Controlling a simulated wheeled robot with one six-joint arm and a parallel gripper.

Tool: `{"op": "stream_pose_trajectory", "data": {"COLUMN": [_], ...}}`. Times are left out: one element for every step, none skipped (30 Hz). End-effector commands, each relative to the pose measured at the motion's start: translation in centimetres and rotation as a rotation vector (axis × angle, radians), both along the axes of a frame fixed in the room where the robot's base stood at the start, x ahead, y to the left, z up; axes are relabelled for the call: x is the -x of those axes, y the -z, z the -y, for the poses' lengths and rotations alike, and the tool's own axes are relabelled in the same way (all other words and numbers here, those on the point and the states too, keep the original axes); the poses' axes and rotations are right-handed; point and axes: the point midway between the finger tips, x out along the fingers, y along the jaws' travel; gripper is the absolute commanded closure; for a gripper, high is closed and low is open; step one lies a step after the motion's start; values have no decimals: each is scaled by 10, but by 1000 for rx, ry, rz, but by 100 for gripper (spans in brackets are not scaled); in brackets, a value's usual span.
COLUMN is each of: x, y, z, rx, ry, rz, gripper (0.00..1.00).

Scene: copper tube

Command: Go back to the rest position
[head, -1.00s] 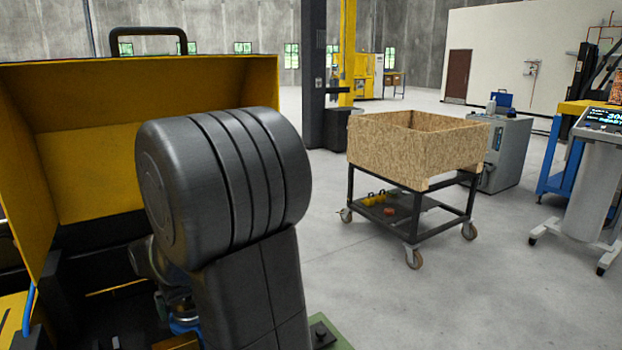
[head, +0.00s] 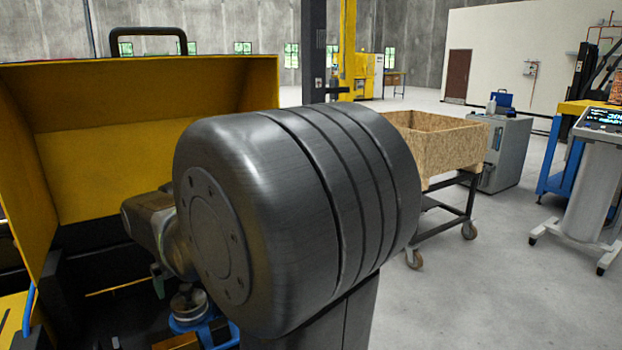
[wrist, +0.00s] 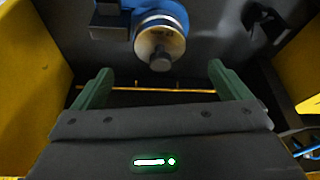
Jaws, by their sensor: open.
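In the wrist view my gripper (wrist: 160,84) is open, its two green fingers wide apart with nothing between them. Beyond the fingertips is a round metal fitting (wrist: 160,42) in a blue holder (wrist: 176,10). In the head view my dark arm covers the middle of the picture, and the end of the arm reaches in front of the yellow-walled enclosure (head: 120,170). The metal fitting (head: 188,303) and its blue base (head: 228,334) show low in the enclosure.
The enclosure's yellow side walls stand close on both sides in the wrist view. A wooden box (head: 445,150) on a wheeled cart stands behind my arm at right. A grey cabinet (head: 508,155) and a console on a stand (head: 590,180) are farther right. Open floor lies between.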

Motion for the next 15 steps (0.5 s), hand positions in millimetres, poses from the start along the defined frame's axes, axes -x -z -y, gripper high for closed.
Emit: {"op": "stream_pose_trajectory", "data": {"x": [-3, -4, -6, -8, -10, -12, -14, -15, -18, -19, -21, -23, -24, -26, -28], "y": [12, 17, 25, 30, 36, 43, 49, 54, 61, 67, 72, 78, 83, 89, 95], "z": [-2, -4, -6, -7, -9, -11, -12, -14, -16, -17, -19, -21, -22, -24, -25], "rx": [4, 3, 4, 4, 3, 4, 3, 4, 3, 4, 3, 4, 3, 4, 2], "ry": [0, 0, 0, 0, 0, 0, 0, 1, 1, 1, 1, 1, 1, 1, 1], "rz": [-4, -4, -4, -4, -4, -4, -4, -5, -4, -5, -4, -5, -4, -5, -3], "gripper": [4, 4, 4, 4, 4, 4, 4, 4, 4, 4, 4, 4, 4, 4, 4]}}
